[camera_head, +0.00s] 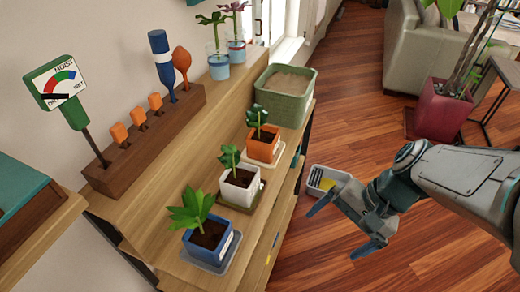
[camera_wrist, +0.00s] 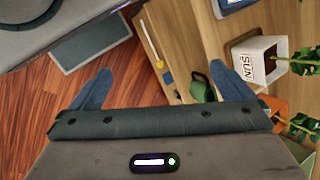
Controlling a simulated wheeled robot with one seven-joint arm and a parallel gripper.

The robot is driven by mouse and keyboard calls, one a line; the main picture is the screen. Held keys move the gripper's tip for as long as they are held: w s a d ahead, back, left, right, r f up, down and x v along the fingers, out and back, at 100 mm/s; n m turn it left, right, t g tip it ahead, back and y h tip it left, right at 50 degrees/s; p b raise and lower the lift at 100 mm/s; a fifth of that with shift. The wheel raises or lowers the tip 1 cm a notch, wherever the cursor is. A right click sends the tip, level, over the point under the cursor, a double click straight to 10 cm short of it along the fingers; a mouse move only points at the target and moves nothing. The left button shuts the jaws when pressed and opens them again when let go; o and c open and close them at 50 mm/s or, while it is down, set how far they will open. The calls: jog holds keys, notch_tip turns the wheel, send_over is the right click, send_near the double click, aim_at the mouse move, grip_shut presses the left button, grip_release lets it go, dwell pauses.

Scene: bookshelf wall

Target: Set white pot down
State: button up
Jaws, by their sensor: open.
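The white pot (camera_head: 239,193) holds soil and a small green plant. It stands upright on a dark green saucer (camera_head: 254,203) on the wooden shelf, between the blue pot (camera_head: 208,243) and the orange pot (camera_head: 262,149). In the wrist view the white pot (camera_wrist: 245,64) is at the right and its face reads "SUN". My gripper (camera_head: 343,226) is open and empty, out over the floor to the right of the shelf and apart from the pot. Its two fingers are spread in the wrist view (camera_wrist: 147,90). No view shows the pot's far side.
A green planter (camera_head: 283,105) stands at the shelf's far end. A wooden tool block (camera_head: 145,150) with a moisture meter is at the back left. A light bin (camera_head: 318,178) is on the floor beyond my gripper. A red planter (camera_head: 440,112) stands farther off. Open floor lies right of the shelf.

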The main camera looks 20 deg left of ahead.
jog(key=w+a+f+m+g+y+b, duration=0.2)
jog(key=a+f+m+y+b, duration=0.3)
jog(key=a, duration=0.3)
jog(key=m+t+y+b, duration=0.3)
jog(key=m+t+y, duration=0.2)
jog(key=m+y, duration=0.4)
send_near(236, 177)
jog(key=a, duration=0.1)
jog(key=a+h, duration=0.1)
jog(key=a, duration=0.1)
jog(key=shift+s+r+m, duration=0.15)
jog(key=shift+s+m, duration=0.05)
jog(key=shift+m, duration=0.2)
jog(key=shift+w+a, duration=0.2)
jog(key=shift+a, duration=0.8)
jog(key=shift+w+a, duration=0.2)
jog(key=shift+a, duration=0.8)
jog(key=shift+w+a, duration=0.15)
jog(key=shift+a, duration=0.8)
jog(key=c, duration=1.2)
jog(key=shift+r, duration=0.1)
jog(key=shift+c, duration=0.9)
jog(key=shift+r, duration=0.1)
